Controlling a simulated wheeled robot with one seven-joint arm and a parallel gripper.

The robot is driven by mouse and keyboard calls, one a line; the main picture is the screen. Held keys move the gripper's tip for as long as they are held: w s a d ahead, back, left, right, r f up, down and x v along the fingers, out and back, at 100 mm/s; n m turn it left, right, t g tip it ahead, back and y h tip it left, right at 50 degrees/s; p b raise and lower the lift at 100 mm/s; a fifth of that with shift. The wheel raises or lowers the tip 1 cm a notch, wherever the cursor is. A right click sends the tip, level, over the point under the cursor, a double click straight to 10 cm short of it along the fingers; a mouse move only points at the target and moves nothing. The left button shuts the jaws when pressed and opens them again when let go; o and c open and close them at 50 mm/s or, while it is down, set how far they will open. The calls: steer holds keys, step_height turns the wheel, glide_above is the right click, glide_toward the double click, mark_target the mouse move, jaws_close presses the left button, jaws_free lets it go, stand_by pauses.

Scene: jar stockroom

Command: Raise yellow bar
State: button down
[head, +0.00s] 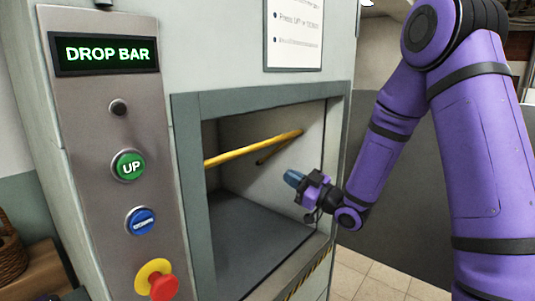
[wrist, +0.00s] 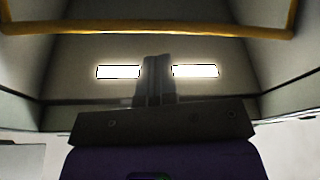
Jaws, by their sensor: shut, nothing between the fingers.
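The yellow bar (head: 254,149) runs across the upper part of the machine's opening in the head view. In the wrist view the yellow bar (wrist: 150,29) crosses the top of the picture, with bends at both sides. My gripper (head: 293,178) is at the mouth of the opening, lower than the bar's right end and apart from it. In the wrist view my gripper (wrist: 157,62) has its fingers together with nothing between them. The control panel has a green UP button (head: 129,166), a blue button (head: 140,221) and a display (head: 106,54) reading DROP BAR.
A red stop knob (head: 163,287) on a yellow base is low on the panel. The chamber floor (head: 250,236) is bare. A frame (head: 187,200) edges the opening. Two bright lights (wrist: 195,71) show in the wrist view. A basket (head: 10,250) stands at left.

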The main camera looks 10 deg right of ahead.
steer(key=w+a+r+m+t, duration=0.2)
steer(key=w+a+r+m, duration=0.2)
steer(key=w, duration=0.5)
steer(key=shift+a+r+t, duration=0.3)
steer(key=shift+a+r, duration=0.05)
stand_by(0.4)
